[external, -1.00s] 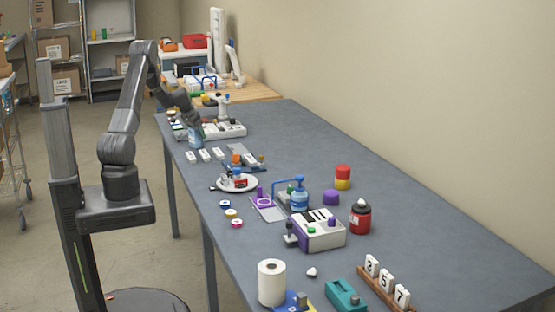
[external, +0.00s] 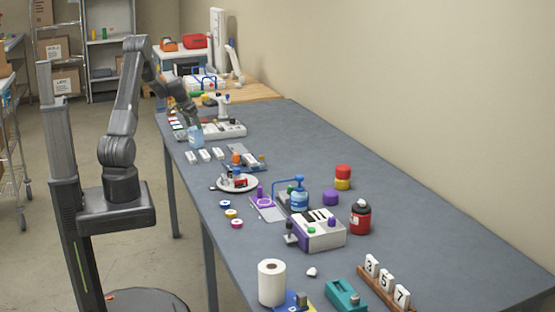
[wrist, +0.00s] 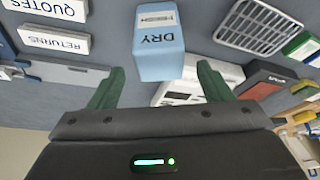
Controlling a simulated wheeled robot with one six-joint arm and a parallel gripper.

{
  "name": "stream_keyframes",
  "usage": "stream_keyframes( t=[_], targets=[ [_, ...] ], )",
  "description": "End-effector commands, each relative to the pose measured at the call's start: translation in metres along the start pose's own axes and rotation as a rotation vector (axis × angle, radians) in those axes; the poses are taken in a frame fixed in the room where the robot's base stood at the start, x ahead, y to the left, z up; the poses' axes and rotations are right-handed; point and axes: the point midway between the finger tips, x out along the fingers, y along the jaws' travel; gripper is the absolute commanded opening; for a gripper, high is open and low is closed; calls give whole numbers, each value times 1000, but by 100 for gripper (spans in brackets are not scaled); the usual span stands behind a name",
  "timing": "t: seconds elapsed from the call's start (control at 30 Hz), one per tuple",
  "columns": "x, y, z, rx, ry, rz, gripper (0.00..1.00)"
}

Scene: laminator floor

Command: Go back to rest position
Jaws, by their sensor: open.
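My gripper (external: 192,119) is at the far left end of the long grey table, just above a light blue block (external: 196,136). In the wrist view my gripper (wrist: 160,72) has its two green fingers spread apart with nothing clamped between them. The blue block (wrist: 158,50) there carries a label reading DRY. It stands ahead of the fingertips, with a gap to each finger.
White labelled blocks (external: 204,155) lie near the table's left edge; in the wrist view signs read QUOTES (wrist: 50,8) and RETURNS (wrist: 53,40). A white device (external: 225,129) stands right of the blue block. The grey table (external: 420,225) is clear along the wall side.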

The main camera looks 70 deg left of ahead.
Motion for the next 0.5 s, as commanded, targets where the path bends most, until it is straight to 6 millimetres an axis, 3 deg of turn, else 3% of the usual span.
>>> stream_keyframes(
  t=[0.37, 0.5],
  targets=[
    [-68, -1, 0, -1, 3, -3, 73],
    [-37, 1, 1, -1, -5, 4, 73]
  ],
)
